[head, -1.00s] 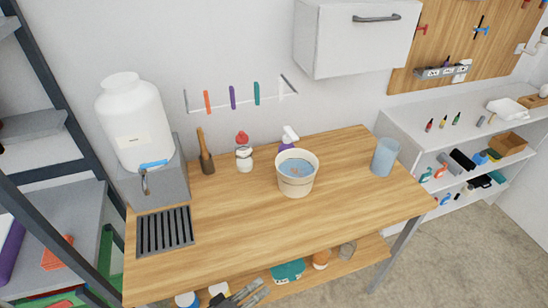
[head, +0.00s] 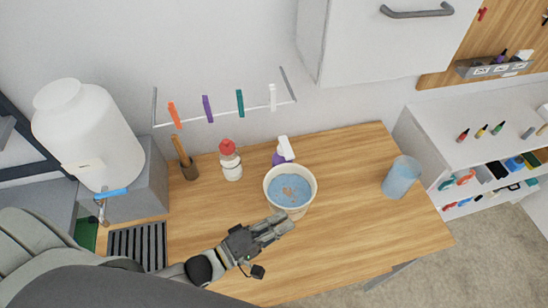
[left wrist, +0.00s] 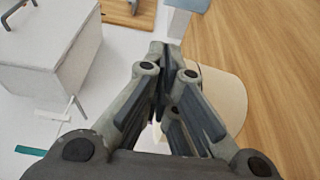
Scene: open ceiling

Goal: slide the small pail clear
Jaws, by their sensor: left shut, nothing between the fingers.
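The small pail (head: 302,209) is cream-coloured and stands upright on the wooden table, holding blue liquid with a brownish patch in it. My left gripper (head: 284,223) is shut and empty, its fingertips at the near side of the pail. I cannot tell whether they touch it. In the left wrist view the shut fingers (left wrist: 168,55) cover part of a beige round shape, likely the pail (left wrist: 232,88). My right gripper is not in view.
A red-capped bottle (head: 231,165) and a spray bottle (head: 284,150) stand close behind the pail. A blue translucent cup (head: 401,178) stands to the right. A white water dispenser (head: 88,135) and black grate (head: 137,243) are at left.

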